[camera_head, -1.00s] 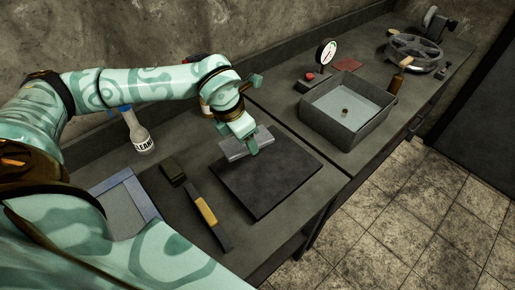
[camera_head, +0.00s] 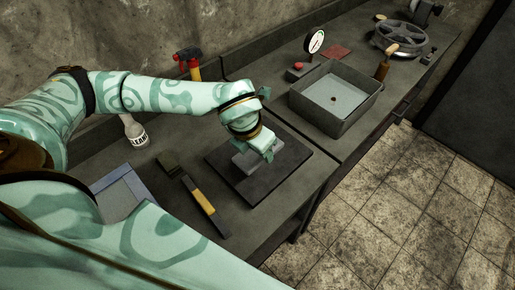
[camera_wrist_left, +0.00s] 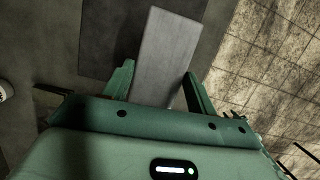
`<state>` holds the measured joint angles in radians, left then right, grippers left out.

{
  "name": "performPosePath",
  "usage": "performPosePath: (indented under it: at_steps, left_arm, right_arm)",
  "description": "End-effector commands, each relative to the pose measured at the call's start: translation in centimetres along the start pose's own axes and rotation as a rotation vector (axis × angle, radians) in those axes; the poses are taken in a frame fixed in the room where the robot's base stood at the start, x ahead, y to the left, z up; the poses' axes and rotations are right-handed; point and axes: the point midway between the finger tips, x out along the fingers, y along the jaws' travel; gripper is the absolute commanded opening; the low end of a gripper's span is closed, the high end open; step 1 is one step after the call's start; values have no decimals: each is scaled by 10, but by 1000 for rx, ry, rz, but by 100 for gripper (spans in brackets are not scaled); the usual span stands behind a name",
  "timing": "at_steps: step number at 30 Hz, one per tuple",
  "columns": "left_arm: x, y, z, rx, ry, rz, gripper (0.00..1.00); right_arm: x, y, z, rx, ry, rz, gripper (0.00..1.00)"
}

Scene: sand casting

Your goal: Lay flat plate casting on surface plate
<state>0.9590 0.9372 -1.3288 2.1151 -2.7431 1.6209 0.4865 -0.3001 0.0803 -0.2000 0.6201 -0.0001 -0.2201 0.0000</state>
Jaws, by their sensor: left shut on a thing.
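My left gripper (camera_head: 262,148) is shut on the flat plate casting (camera_head: 247,163), a light grey slab. The casting is over the dark square surface plate (camera_head: 254,194); I cannot tell whether it touches it. In the left wrist view the casting (camera_wrist_left: 170,42) extends out from between the two fingers of the left gripper (camera_wrist_left: 157,88), with part of the dark surface plate (camera_wrist_left: 110,30) behind it. The gripper hides part of the casting in the head view. My right gripper is not in view.
A brush-like tool with a yellow handle (camera_head: 199,197) and a dark block (camera_head: 168,162) lie left of the surface plate. A white bottle (camera_head: 134,131) stands behind. A grey tub (camera_head: 334,120), a dial gauge (camera_head: 315,42) and a spoked wheel (camera_head: 402,37) are at the right.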

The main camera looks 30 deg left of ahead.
Motion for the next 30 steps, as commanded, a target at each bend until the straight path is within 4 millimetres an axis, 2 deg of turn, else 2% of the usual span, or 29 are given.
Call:
performPosePath:
  at_steps: [3,10,17,24,30]
  left_arm:
    - [21,16,15,-3,1,1,24]
    - [62,35,27,-1,0,0,24]
    - [77,43,32,1,-1,0,24]
    - [108,44,24,2,0,-1,24]
    - [108,44,25,2,-2,-1,24]
  right_arm:
    - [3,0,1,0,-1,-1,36]
    - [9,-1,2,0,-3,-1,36]
    - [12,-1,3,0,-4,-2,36]
    - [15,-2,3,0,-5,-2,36]
    - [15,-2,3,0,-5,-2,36]
